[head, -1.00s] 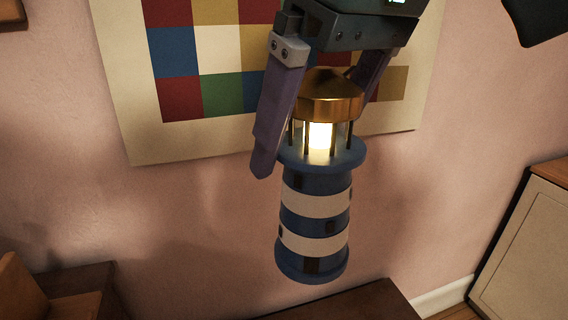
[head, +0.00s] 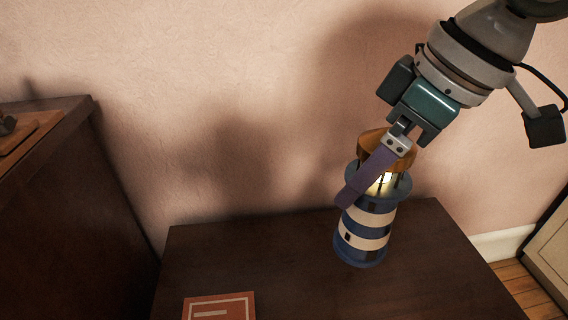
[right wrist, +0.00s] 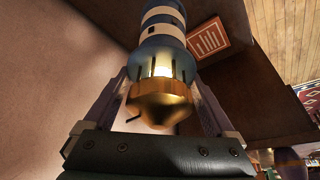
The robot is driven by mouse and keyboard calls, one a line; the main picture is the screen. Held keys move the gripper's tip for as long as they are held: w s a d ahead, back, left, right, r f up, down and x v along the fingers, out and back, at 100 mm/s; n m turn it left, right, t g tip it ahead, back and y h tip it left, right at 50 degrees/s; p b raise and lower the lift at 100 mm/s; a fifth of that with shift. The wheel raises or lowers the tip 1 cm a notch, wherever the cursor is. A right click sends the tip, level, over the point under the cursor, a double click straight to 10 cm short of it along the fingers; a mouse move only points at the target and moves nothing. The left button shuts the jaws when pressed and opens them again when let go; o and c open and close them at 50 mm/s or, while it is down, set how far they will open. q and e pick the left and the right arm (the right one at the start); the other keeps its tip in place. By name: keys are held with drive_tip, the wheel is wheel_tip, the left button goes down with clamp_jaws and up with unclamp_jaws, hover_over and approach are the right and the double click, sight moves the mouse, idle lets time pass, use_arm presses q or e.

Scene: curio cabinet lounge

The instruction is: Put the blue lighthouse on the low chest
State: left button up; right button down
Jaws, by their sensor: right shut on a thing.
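The blue lighthouse (head: 364,236) has white bands, a lit lantern and a copper-coloured cap. My right gripper (head: 375,180) is shut on it around the lantern and cap, coming down from the upper right. The lighthouse tilts slightly in the head view and is over the back right part of the low chest (head: 270,262), a dark brown top. I cannot tell whether its base touches the chest. In the right wrist view, the lighthouse (right wrist: 163,30) sits between the two fingers (right wrist: 160,95), cap toward the camera. My left gripper is not in view.
A red-orange card or booklet (head: 219,306) with a pale border lies at the chest's front left. A taller dark cabinet (head: 60,190) stands at the left. A pink wall (head: 230,100) is behind, and a pale-panelled piece (head: 553,250) stands at the right. The chest's middle is clear.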

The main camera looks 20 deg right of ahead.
wheel_tip(320, 180, down, 19)
drive_tip(key=b, duration=0.8)
drive_tip(key=shift+f+b, duration=0.1)
drive_tip(key=shift+b, duration=0.2)
